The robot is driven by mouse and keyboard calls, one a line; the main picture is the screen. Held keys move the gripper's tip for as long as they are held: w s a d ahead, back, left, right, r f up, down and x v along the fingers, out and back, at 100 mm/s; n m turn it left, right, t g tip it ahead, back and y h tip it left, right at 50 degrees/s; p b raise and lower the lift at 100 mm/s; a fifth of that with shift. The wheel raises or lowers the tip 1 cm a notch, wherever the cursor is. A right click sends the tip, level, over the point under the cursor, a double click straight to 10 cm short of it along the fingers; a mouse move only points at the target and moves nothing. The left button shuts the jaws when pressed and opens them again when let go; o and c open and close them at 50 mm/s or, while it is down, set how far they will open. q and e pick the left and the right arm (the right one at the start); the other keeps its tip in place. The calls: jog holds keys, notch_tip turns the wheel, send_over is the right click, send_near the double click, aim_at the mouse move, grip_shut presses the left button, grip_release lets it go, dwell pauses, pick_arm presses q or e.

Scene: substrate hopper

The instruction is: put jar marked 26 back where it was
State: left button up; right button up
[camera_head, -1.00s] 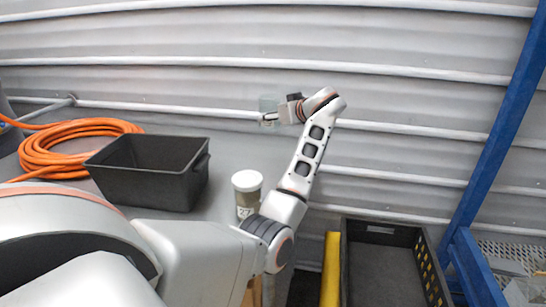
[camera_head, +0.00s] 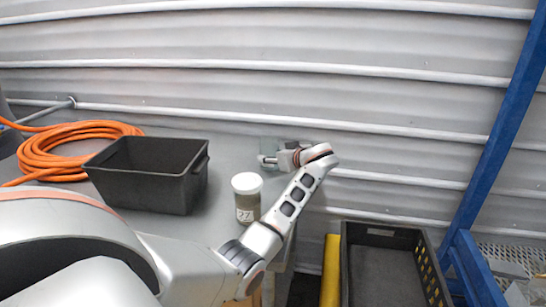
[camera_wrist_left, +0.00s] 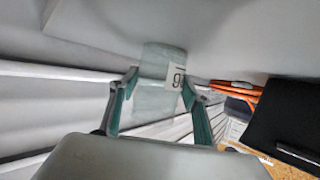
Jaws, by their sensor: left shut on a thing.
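My left gripper (camera_head: 272,160) is shut on a clear, greenish jar (camera_head: 270,147) at the far right part of the grey table (camera_head: 225,160). I cannot tell whether the jar's base touches the table. In the left wrist view the jar (camera_wrist_left: 152,98) is between the two fingers of the gripper (camera_wrist_left: 160,84). Its white label (camera_wrist_left: 176,77) is partly hidden by a finger, and only part of its number shows. Another jar (camera_head: 246,207), with a white lid and the label 27, stands upright on the table, nearer to me. My right gripper is not in view.
A black bin (camera_head: 150,178) stands left of the jar marked 27. An orange hose (camera_head: 60,150) lies coiled at the far left. Right of the table are a yellow post (camera_head: 330,272), a dark crate (camera_head: 347,265) and a blue frame (camera_head: 500,140). A corrugated wall is behind.

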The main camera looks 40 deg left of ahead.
pick_arm(q)
jog(key=shift+r, duration=0.15)
jog(key=o, duration=1.6)
jog(key=shift+f, duration=0.2)
jog(key=shift+c, duration=0.2)
jog(key=shift+r, duration=0.2)
jog(key=shift+d, duration=0.35)
jog(key=v, duration=1.1)
jog(key=shift+s, duration=0.2)
jog(key=shift+d, duration=0.2)
